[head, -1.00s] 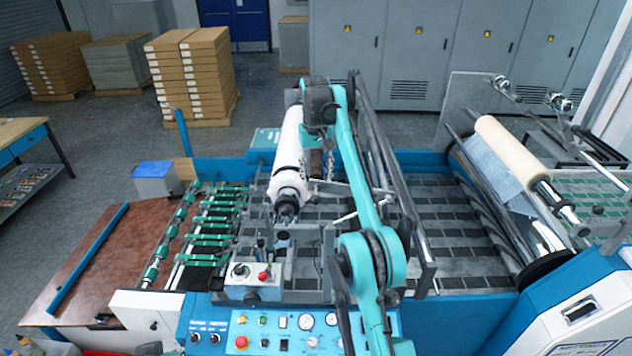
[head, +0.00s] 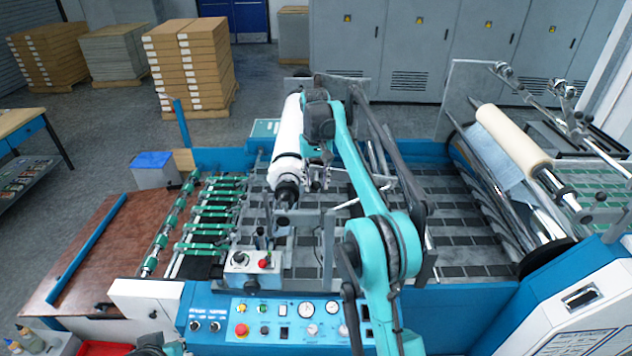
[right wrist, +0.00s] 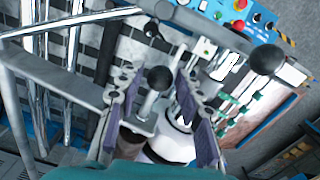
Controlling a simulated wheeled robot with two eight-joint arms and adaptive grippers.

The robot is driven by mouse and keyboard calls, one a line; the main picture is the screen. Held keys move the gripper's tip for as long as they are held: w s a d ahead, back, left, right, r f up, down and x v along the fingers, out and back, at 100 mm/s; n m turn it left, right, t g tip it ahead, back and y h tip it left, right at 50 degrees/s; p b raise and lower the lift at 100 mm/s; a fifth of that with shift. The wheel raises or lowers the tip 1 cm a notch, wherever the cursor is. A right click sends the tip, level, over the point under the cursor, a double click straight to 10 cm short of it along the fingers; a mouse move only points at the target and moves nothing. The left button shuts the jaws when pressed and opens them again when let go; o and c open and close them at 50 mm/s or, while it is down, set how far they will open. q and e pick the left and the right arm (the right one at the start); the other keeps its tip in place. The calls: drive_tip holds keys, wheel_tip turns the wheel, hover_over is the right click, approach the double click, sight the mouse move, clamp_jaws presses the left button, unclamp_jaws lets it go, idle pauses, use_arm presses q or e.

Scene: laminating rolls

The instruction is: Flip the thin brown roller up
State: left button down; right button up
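My right gripper (head: 316,180) hangs over the machine beside the white roll (head: 287,143). In the right wrist view, its two padded fingers (right wrist: 153,108) are apart. A black ball knob on a thin rod (right wrist: 160,78) shows between them in the picture; I cannot tell its depth or whether it touches them. The white roll's end (right wrist: 172,146) shows below, partly behind the fingers. I cannot clearly make out the thin brown roller; my right arm covers part of that area.
A cream roll (head: 514,140) sits at the machine's right end. Dark bars (head: 405,180) stand close to the right of my right arm. A control panel (head: 285,320) with knobs and a small switch box (head: 252,272) lie at the front. A larger black ball knob (right wrist: 267,58) is near the gripper.

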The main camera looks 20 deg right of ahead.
clamp_jaws()
drive_tip(key=r+p, duration=0.1)
drive_tip(key=d+r+y+p, duration=0.1)
drive_tip(key=r, duration=0.1)
drive_tip(key=d+r+y+p, duration=0.1)
drive_tip(key=r, duration=0.1)
drive_tip(key=shift+s+r+t, duration=0.1)
drive_tip(key=shift+s+t, duration=0.1)
drive_tip(key=shift+t, duration=0.2)
drive_tip(key=shift+a, duration=0.15)
drive_tip(key=o, duration=0.5)
unclamp_jaws()
drive_tip(key=shift+o, duration=0.2)
drive_tip(key=shift+y, duration=0.3)
